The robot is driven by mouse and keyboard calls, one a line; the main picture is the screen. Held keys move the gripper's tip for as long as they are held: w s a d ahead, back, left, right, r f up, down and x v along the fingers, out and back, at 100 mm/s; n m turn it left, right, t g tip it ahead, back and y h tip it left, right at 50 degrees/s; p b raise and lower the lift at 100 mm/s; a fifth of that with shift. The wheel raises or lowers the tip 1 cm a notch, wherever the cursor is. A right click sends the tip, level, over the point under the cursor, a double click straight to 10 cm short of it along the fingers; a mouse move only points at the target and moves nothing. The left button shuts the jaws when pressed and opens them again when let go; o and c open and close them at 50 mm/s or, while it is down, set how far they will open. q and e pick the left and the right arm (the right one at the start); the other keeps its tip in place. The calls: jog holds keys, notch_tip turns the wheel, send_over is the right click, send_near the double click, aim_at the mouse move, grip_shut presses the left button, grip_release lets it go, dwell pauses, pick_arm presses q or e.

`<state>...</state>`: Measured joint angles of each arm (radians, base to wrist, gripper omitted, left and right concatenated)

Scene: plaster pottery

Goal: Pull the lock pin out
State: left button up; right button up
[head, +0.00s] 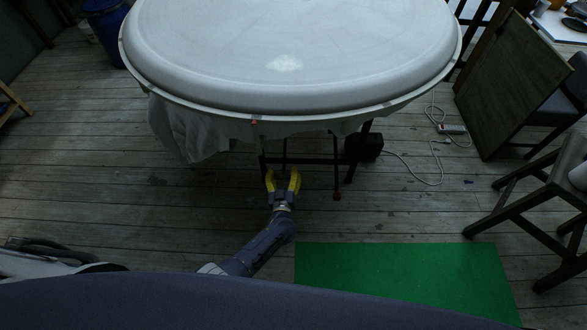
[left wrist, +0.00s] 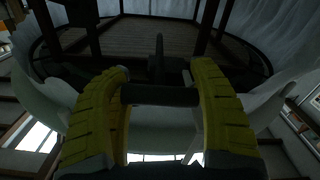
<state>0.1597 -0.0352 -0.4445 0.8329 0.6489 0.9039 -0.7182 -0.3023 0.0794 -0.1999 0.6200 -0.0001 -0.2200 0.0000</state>
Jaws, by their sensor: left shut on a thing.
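My left gripper (head: 282,176) has yellow fingers and is under the front edge of a large pale round top (head: 290,60), by the dark frame (head: 310,160) below it. In the left wrist view, the left gripper (left wrist: 160,100) is shut on a dark horizontal bar (left wrist: 160,95), which spans between both fingers. A thin dark upright piece (left wrist: 159,48) rises behind this bar. The bar looks like the lock pin's handle; where the pin enters the frame is hidden. My right gripper is in neither view.
A black box (head: 363,147) with a white cable (head: 428,183) is further right. A green mat (head: 405,280) lies in front, and wooden chairs (head: 535,190) stand at right.

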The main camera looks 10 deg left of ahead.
pick_arm(q)
jog(key=shift+s+d+f, duration=0.15)
jog(key=shift+s+f, duration=0.2)
jog(key=shift+f, duration=0.15)
jog(key=shift+c, duration=0.2)
jog(key=o, duration=1.8)
jog(key=shift+w+r, duration=0.1)
jog(key=shift+c, duration=0.2)
jog(key=shift+o, duration=0.7)
jog(key=shift+w+r, duration=0.1)
jog(key=s+d, duration=0.1)
jog(key=s, duration=1.1)
jog(key=shift+d, duration=0.2)
